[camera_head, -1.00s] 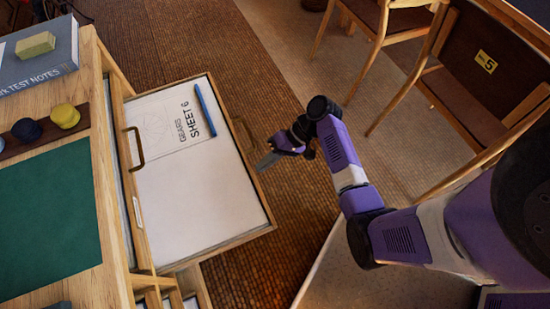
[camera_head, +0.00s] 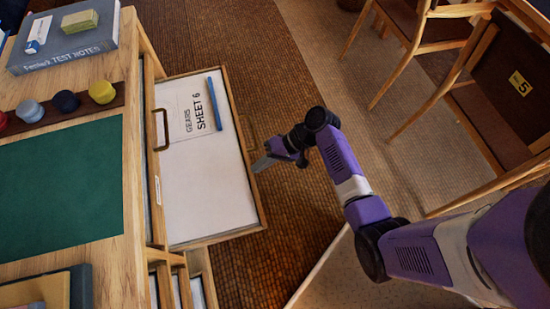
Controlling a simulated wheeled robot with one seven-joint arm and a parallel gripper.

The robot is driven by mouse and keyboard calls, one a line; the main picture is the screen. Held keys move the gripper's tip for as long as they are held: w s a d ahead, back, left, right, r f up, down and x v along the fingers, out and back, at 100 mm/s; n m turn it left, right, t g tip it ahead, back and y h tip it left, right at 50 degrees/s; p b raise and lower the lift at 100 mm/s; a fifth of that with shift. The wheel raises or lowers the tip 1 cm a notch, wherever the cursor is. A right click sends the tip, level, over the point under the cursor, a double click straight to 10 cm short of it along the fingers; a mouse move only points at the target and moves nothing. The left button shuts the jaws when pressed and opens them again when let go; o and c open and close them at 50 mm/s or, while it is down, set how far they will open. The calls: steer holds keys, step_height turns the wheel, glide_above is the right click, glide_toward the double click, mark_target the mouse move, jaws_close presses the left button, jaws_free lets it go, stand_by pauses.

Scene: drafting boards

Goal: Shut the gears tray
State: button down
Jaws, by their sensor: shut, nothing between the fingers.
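The gears tray (camera_head: 207,212) is a shallow wooden drawer, partly pulled out of the left cabinet. A sheet marked "GEARS SHEET 6" (camera_head: 188,112) and a blue pen (camera_head: 214,103) lie in it. Its front edge carries a handle (camera_head: 243,138), seen from above. My gripper (camera_head: 260,164) is shut and empty at the outer side of the tray front, just below the handle in the picture. Its tips appear to meet the front, but I cannot tell whether they touch.
The cabinet top bears a green mat (camera_head: 62,180), a grey book (camera_head: 66,45) and a rack of coloured knobs (camera_head: 66,101). Another handle (camera_head: 160,130) sits on the cabinet face above the tray. Chairs (camera_head: 440,95) stand at the right; brown floor lies between.

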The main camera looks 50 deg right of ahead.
glide_toward(171, 192)
steer(key=x, duration=0.3)
steer(key=f+x, duration=0.1)
steer(key=x, duration=0.1)
steer(key=shift+s+d, duration=0.25)
steer(key=shift+w+a, duration=0.4)
steer(key=shift+a, duration=0.2)
